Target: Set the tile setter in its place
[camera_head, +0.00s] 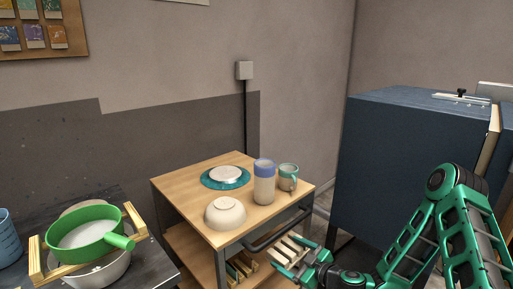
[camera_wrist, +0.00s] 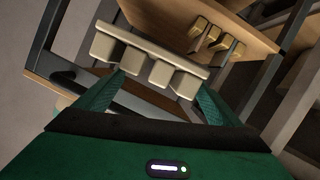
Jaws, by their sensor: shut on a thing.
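The tile setter, a cream bar with several blocky teeth (camera_wrist: 155,52), is between the fingers of my gripper (camera_wrist: 161,88) in the wrist view. My gripper is shut on it, with one finger at each side. In the head view, the tile setter (camera_head: 292,247) is tilted in front of the cart's right front side, just outside the handle. My gripper (camera_head: 287,263) reaches it from the right. On the cart's lower shelf (camera_head: 192,250) stand similar pieces with pegs (camera_head: 240,265), which also show in the wrist view (camera_wrist: 212,36). Part of the lower shelf is hidden.
A blue cabinet (camera_head: 400,160) stands right; a green sieve (camera_head: 85,230) is left.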

